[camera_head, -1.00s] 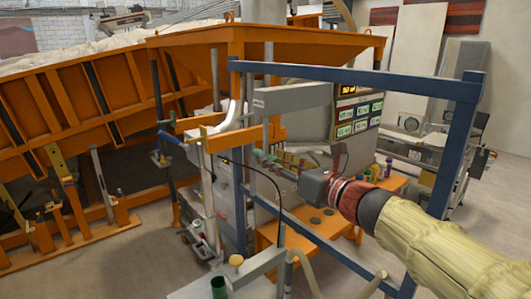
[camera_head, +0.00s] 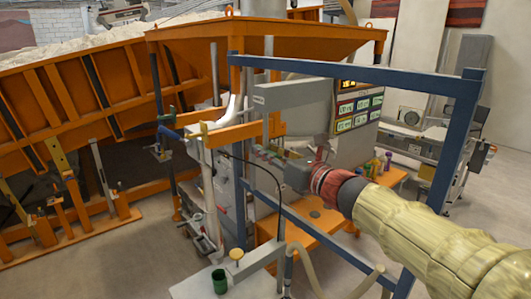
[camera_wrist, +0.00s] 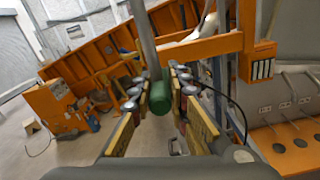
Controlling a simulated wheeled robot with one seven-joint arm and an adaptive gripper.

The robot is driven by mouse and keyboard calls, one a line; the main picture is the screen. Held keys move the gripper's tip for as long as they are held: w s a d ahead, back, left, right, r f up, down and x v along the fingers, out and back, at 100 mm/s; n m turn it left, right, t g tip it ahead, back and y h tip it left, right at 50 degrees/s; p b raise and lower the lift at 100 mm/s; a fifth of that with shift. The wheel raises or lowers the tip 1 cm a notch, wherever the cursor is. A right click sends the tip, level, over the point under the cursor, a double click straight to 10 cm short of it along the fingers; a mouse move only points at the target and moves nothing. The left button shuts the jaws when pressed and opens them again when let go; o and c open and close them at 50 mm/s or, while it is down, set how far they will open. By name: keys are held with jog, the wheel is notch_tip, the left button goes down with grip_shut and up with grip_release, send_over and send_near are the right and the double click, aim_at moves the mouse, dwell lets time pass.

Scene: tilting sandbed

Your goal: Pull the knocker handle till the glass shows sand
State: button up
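A green grip (camera_wrist: 160,92), seemingly the knocker handle, hangs at the end of a grey rod (camera_wrist: 145,38) in the wrist view. My gripper (camera_wrist: 160,98) points at it with its tan fingers set wide apart on either side. The grip shows between the far ends of the fingers; I cannot tell whether they touch it. In the head view my gripper (camera_head: 268,157) is inside the blue frame (camera_head: 355,72), its fingers small and partly hidden. I cannot make out the sight glass or sand in it.
An orange hopper (camera_head: 265,38) and sandbed (camera_head: 60,95) with pale sand stand behind. A panel with lit displays (camera_head: 358,110) is behind my arm. An orange table (camera_head: 310,218) lies below, and a green cup (camera_head: 220,281) stands at the front. A black cable hangs near the gripper.

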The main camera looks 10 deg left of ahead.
grip_shut()
jog(key=shift+f, duration=0.1)
dwell(0.4)
notch_tip(320, 180, down, 5)
jog(key=b, duration=0.6)
jog(key=shift+f, duration=0.2)
jog(key=shift+o, duration=1.5)
grip_release()
jog(key=shift+o, duration=1.2)
jog(key=shift+w, duration=0.1)
jog(key=shift+r, duration=0.25)
jog(key=shift+d, duration=0.1)
